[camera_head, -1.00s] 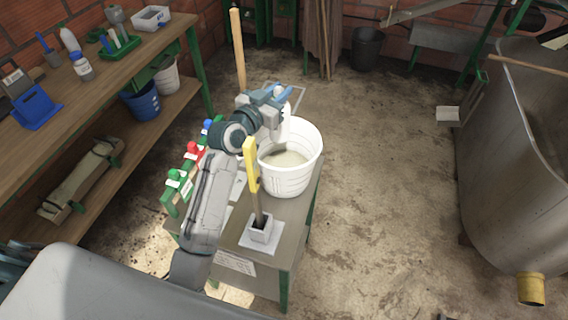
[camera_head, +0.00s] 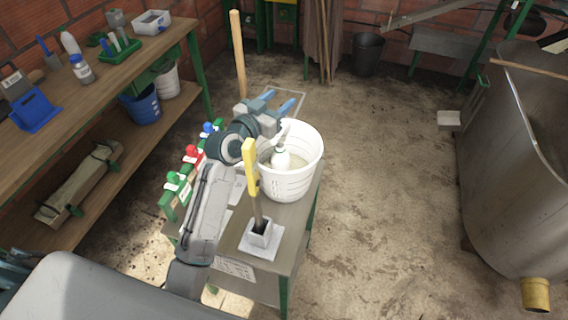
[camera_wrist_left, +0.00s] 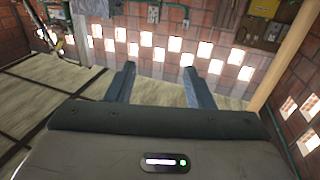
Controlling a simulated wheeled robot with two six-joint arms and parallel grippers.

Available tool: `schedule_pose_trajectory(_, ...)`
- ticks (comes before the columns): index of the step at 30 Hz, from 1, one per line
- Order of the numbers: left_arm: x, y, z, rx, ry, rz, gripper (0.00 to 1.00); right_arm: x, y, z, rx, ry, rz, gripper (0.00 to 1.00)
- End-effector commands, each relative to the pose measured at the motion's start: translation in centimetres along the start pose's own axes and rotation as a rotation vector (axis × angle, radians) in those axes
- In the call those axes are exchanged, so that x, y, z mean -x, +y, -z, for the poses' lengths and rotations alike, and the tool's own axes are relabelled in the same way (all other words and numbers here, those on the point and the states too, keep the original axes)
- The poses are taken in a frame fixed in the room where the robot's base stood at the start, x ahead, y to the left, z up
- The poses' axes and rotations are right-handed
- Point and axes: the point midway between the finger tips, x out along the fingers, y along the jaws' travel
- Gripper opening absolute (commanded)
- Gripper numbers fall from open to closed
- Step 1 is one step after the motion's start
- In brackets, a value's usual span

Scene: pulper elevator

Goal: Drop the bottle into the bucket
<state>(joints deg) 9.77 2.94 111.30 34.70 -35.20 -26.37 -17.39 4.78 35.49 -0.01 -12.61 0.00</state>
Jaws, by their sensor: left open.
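A white bottle (camera_head: 281,158) is inside the white bucket (camera_head: 304,178), upright or nearly so, near its left inner wall. The bucket stands on a small table. My left gripper (camera_head: 285,103) is above the bucket's far left rim, apart from the bottle, with its blue fingers spread and nothing between them. In the left wrist view the two fingers of the left gripper (camera_wrist_left: 158,88) are wide apart and empty. My right gripper is not in either view.
A yellow-handled tool (camera_head: 251,170) stands in a holder on the small table (camera_head: 272,262), close to my left arm. Red, green and blue items line its left side. A workbench (camera_head: 125,88) is at left and a metal tank (camera_head: 515,170) at right.

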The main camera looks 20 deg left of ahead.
Motion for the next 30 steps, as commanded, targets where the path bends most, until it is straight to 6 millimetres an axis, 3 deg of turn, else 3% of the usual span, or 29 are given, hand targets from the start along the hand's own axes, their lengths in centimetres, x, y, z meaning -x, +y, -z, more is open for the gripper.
schedule_pose_trajectory(9, 6.3, 0.0, -0.4, -0.007, -0.001, 0.0, 0.48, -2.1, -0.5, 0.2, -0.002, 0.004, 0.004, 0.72)
schedule_pose_trajectory(15, 9.1, 0.0, -0.2, -0.004, 0.0, 0.0, 0.48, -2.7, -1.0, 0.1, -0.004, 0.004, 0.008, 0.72)
schedule_pose_trajectory(30, 9.9, 0.0, 0.0, -0.001, 0.001, 0.0, 0.48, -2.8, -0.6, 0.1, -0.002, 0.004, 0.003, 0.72)
